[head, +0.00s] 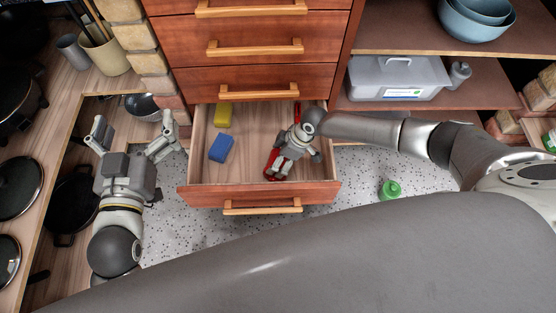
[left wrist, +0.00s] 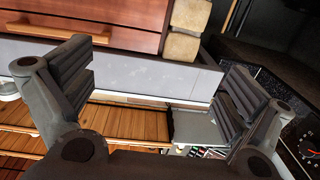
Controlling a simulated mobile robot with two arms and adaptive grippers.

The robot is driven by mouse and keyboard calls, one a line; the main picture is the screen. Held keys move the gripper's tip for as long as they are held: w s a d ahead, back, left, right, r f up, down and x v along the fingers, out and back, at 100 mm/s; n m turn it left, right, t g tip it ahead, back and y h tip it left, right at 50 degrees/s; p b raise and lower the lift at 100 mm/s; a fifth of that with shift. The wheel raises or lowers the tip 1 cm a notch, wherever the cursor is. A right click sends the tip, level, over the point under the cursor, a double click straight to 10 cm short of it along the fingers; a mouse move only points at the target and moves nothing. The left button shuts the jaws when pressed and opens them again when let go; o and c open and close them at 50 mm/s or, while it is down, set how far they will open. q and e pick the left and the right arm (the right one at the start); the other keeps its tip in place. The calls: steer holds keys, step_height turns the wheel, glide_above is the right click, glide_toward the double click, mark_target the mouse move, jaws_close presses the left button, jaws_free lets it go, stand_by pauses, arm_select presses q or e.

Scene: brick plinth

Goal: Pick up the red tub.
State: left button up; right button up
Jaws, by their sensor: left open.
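My left gripper (head: 133,128) is open and empty, left of the open drawer (head: 193,155). In the left wrist view, my left gripper (left wrist: 158,85) shows its two fingers spread wide, with nothing between them. My right gripper (head: 280,168) reaches down into the right side of the drawer. Something red (head: 270,163) shows at its fingers, mostly hidden by them. I cannot tell whether it is the red tub or whether the fingers are shut on it. Another red piece (head: 297,112) shows behind the right gripper, near the back of the drawer.
A yellow sponge (head: 223,115) and a blue sponge (head: 221,148) lie in the drawer's left part. A green bottle (head: 390,189) is on the speckled floor. A counter with pans stands at left. A grey lidded box (head: 397,80) sits on the right shelf, below blue bowls (head: 474,22).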

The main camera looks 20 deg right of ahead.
mark_target(271, 160)
arm_select(q)
steer(key=shift+f, duration=0.1)
arm_select(e)
steer(key=shift+r, duration=0.2)
step_height(271, 160, up, 4)
steer(key=shift+r+p, duration=0.2)
steer(key=shift+p, duration=0.9)
step_height(271, 160, up, 5)
steer(key=shift+f+p, duration=0.15)
steer(key=shift+p, duration=0.7)
arm_select(q)
steer(key=s+a+f+g+y, duration=0.1)
steer(key=s+a+f+g, duration=0.1)
steer(key=s+f+g, duration=0.3)
steer(key=s+a+f+g+y, duration=0.2)
steer(key=s+f+g, duration=0.3)
steer(key=f, duration=0.4)
steer(key=shift+s+a+n+g, duration=0.3)
steer(key=shift+s+a, duration=0.25)
steer(key=shift+s, duration=0.15)
arm_select(e)
steer(key=shift+r, duration=0.3)
arm_select(q)
steer(key=shift+s, duration=0.15)
